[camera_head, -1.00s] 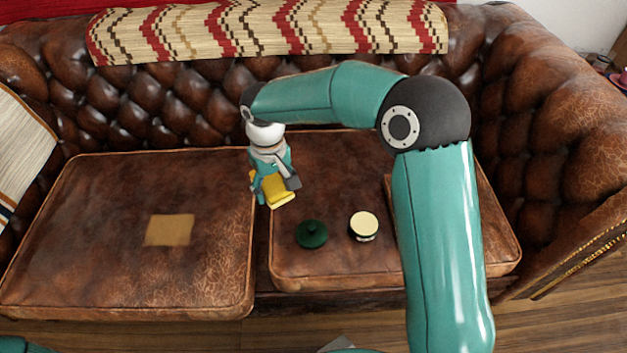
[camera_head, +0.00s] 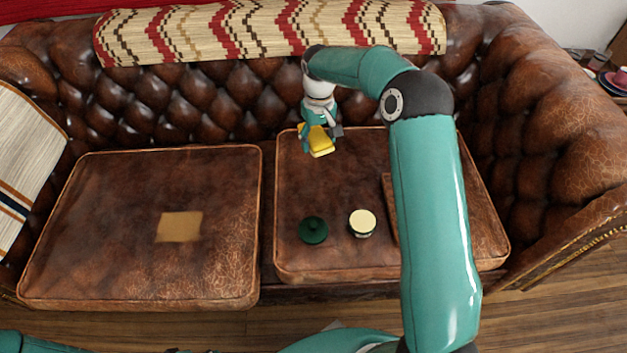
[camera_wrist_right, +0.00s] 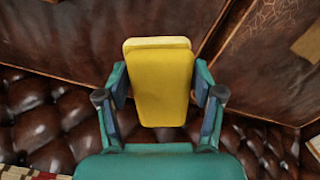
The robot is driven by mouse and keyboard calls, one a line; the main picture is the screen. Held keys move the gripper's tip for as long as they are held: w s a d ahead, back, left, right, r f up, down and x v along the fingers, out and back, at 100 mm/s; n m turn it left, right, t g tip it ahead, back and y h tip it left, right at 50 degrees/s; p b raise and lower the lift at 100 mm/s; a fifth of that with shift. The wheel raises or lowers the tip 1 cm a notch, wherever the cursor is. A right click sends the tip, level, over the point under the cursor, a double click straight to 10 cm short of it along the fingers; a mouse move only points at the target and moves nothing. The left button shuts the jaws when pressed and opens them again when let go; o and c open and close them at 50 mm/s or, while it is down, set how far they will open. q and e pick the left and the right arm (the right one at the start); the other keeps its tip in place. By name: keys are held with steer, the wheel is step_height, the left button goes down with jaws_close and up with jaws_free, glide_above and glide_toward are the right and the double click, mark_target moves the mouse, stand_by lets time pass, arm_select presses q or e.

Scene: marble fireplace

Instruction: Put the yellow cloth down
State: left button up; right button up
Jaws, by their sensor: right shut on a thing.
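The yellow cloth (camera_head: 321,142) is a folded pad held by my right gripper (camera_head: 321,133). In the right wrist view the yellow cloth (camera_wrist_right: 160,82) sits between the two fingers of the right gripper (camera_wrist_right: 161,88), which are shut on its sides. In the head view the gripper and cloth are over the back part of the right seat cushion (camera_head: 290,262), near the tufted backrest. I cannot tell how high the cloth is above the cushion. My left gripper does not show; only a piece of teal arm is at the bottom left.
A dark green lidded item (camera_head: 313,230) and a small cream-topped jar (camera_head: 362,222) stand on the right cushion's front half. A flat tan square (camera_head: 179,227) lies on the left cushion (camera_head: 100,250). A brown flat object (camera_head: 390,205) is partly hidden behind my right arm.

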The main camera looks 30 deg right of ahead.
mark_target(319, 189)
steer(key=f+b, duration=0.1)
steer(key=f, duration=0.5)
steer(key=f+b, duration=0.1)
steer(key=f, duration=1.3)
steer(key=shift+d+b, duration=0.3)
steer(key=shift+b, duration=0.1)
steer(key=o, duration=1.2)
steer(key=shift+r, duration=0.1)
steer(key=shift+r, duration=0.2)
step_height(319, 189, up, 12)
steer(key=p, duration=0.1)
steer(key=shift+f+p, duration=0.2)
steer(key=shift+p, duration=0.1)
